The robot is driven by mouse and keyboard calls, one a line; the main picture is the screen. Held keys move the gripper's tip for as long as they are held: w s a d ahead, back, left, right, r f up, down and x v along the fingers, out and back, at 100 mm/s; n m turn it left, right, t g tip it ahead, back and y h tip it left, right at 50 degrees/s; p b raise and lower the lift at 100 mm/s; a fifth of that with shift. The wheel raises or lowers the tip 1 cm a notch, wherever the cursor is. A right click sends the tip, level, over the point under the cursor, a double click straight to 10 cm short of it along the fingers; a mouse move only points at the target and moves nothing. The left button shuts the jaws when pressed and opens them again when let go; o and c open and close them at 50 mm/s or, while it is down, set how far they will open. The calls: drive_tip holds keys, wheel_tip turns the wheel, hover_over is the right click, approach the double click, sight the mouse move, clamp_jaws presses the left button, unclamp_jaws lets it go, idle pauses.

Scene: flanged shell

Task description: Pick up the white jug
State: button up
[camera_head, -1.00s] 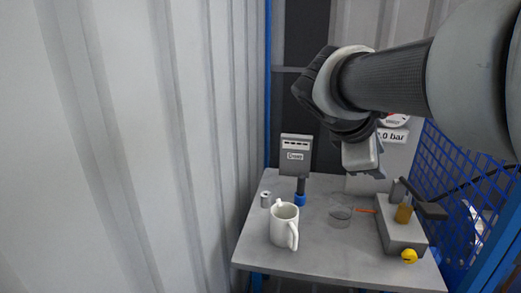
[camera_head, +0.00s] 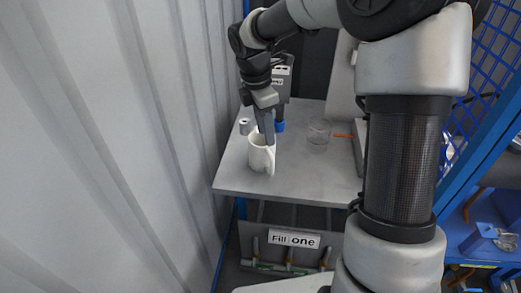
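The white jug (camera_head: 259,157) stands upright on the grey table (camera_head: 240,180), near its left side, with its handle toward the right and front. My gripper (camera_head: 268,136) points down at the jug's rim from above and behind. One finger shows, overlapping the upper part of the jug. The other finger is hidden, so I cannot tell whether the gripper is open or shut, or whether it touches the jug.
A clear glass (camera_head: 318,136) stands right of the jug. A small metal cylinder (camera_head: 244,126) stands behind it at left, and a blue-based device (camera_head: 279,126) is close behind. The corrugated wall (camera_head: 150,130) borders the left. My arm hides the table's right part.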

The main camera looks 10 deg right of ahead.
sight(271, 160)
drive_tip(key=f+b, duration=0.1)
drive_tip(key=f, duration=0.4)
drive_tip(key=d+f+b, duration=0.1)
drive_tip(key=f, duration=0.4)
drive_tip(key=d+f+b, duration=0.1)
drive_tip(key=f, duration=0.4)
drive_tip(key=shift+w+d+f, duration=0.15)
drive_tip(key=shift+w+d, duration=0.05)
drive_tip(key=shift+w, duration=0.05)
clamp_jaws()
